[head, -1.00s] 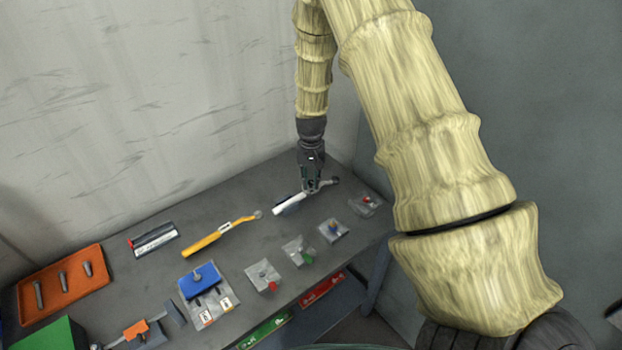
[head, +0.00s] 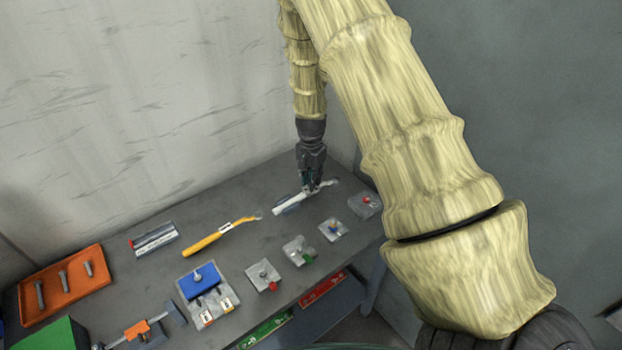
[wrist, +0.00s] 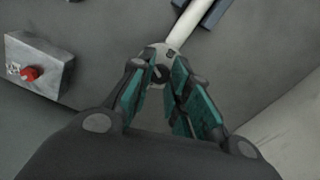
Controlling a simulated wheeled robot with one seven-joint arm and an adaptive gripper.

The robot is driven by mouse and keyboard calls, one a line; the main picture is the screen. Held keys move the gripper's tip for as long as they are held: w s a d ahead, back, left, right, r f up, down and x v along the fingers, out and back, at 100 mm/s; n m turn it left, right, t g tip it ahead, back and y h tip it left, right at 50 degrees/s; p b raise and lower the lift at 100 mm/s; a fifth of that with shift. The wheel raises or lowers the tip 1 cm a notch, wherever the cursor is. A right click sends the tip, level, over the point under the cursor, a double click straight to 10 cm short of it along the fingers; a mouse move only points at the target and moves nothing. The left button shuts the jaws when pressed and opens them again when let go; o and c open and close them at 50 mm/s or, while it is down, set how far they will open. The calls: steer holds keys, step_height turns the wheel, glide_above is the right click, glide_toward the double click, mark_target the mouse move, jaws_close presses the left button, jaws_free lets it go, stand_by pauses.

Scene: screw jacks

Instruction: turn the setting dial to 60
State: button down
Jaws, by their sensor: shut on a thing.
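The white-handled tool (head: 290,203) lies on the grey bench at the back right, on a dark blue rest. It also shows in the wrist view as a white handle (wrist: 186,22) running up to the right. At its near end is a round grey dial (wrist: 149,55) with a dark centre and a pale pointer mark. I cannot read any number on it. My gripper (head: 313,189) points down at the tool. In the wrist view its teal-padded fingers (wrist: 162,90) close in on both sides of the dial, partly hiding it.
A grey block with a red knob (head: 366,201) stands right of the tool. Several similar blocks line the front edge. A yellow-handled tool (head: 205,242), a blue block (head: 199,281) and an orange tray (head: 64,258) lie left. The wall is close behind.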

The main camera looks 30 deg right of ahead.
stand_by(0.4)
steer(key=c, duration=1.3)
jaws_free()
step_height(320, 180, up, 12)
